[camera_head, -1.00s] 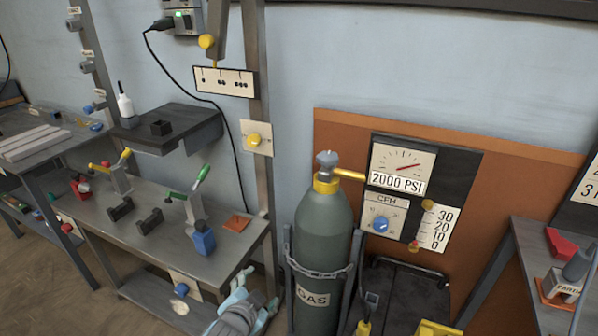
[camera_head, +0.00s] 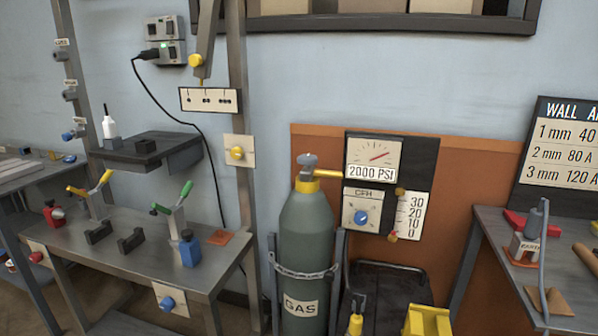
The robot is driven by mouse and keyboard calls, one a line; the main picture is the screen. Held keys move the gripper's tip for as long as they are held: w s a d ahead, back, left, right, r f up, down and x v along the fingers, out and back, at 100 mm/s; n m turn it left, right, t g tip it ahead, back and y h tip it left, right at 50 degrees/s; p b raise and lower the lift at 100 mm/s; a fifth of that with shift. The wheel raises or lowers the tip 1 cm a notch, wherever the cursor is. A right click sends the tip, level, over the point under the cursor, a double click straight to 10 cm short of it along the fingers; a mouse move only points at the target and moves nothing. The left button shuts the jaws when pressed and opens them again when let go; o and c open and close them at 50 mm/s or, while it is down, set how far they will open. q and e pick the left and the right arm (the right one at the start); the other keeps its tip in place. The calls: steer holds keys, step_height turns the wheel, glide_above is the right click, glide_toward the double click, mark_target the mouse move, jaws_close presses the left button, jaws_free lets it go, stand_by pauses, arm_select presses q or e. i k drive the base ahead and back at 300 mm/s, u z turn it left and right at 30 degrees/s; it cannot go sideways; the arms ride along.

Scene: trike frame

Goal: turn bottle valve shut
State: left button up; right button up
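A grey-green gas bottle (camera_head: 305,237) labelled GAS stands upright in a metal rack in the middle of the view. Its grey valve knob (camera_head: 307,161) sits on top, above a yellow collar (camera_head: 307,184). A yellow outlet (camera_head: 327,173) runs right from the valve to the gauge panel. The pressure gauge (camera_head: 374,153) reads 2000 PSI, its red needle pointing up and right. Below it are a blue CFH knob (camera_head: 361,217) and a flow scale (camera_head: 409,216) marked 0 to 30. Neither of my grippers shows in the view.
A metal bench (camera_head: 70,238) with clamps and a blue block stands left of the bottle. A second bench (camera_head: 497,232) with red and grey items is at the right. Yellow objects (camera_head: 427,320) stand low in front of the panel. A chain (camera_head: 305,274) crosses the bottle.

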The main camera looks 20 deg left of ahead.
mark_target(305, 159)
steer(key=u, duration=1.4)
steer(key=i, duration=0.6)
steer(key=z, duration=0.55)
